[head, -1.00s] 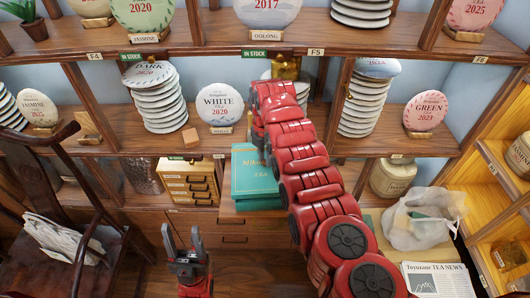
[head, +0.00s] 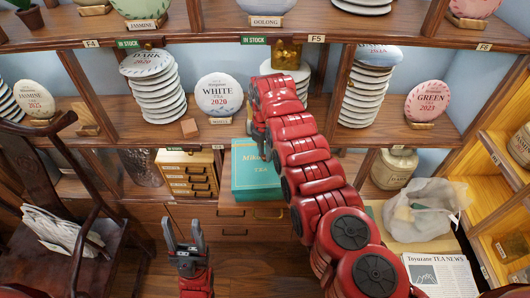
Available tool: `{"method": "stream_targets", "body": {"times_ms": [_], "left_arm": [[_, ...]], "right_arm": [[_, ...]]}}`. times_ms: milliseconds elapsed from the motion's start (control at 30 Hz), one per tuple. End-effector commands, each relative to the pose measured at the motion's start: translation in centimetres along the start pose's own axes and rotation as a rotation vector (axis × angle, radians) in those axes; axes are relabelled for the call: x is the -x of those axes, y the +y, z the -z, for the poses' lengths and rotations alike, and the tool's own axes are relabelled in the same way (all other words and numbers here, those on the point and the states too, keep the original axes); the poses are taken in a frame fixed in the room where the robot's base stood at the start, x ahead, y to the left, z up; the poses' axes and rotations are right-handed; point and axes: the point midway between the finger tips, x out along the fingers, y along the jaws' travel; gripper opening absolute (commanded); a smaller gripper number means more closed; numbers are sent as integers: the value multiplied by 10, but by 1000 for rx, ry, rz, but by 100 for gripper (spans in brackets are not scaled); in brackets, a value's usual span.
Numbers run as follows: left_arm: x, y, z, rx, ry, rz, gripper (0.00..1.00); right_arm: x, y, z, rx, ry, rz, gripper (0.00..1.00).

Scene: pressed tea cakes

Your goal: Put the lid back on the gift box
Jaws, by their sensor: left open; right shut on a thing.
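The teal gift box (head: 257,187) stands on the wooden counter below the shelves, in the middle of the head view. Its teal lid (head: 249,159), with pale lettering, appears on top of it; I cannot tell whether it is fully seated. My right gripper (head: 264,148) is over the lid's right part, pointing down and shut on the lid. My red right arm hides most of the grip and the right side of the box. My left gripper (head: 184,233) is open and empty, fingers up, at the lower left, apart from the box.
A small drawer chest (head: 188,172) stands left of the box. Shelves (head: 300,130) with tea cakes are behind. A plastic bag (head: 420,208) and a newspaper (head: 440,273) lie on the right. A dark wooden chair (head: 42,160) is at the left.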

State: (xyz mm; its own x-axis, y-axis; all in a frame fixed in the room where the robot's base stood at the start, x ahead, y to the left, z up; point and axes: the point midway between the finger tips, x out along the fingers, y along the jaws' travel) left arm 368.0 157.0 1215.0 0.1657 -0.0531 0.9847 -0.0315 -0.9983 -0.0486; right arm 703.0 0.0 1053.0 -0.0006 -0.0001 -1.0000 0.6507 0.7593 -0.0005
Motion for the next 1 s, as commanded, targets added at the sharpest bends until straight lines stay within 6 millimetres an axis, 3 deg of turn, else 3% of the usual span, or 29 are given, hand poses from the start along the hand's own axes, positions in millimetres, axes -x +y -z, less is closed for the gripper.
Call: {"method": "stream_targets", "body": {"times_ms": [1000], "left_arm": [[15, 1, -2, 0, 0, 0, 56]], "right_arm": [[0, 0, -3, -1, 0, 0, 0]]}}
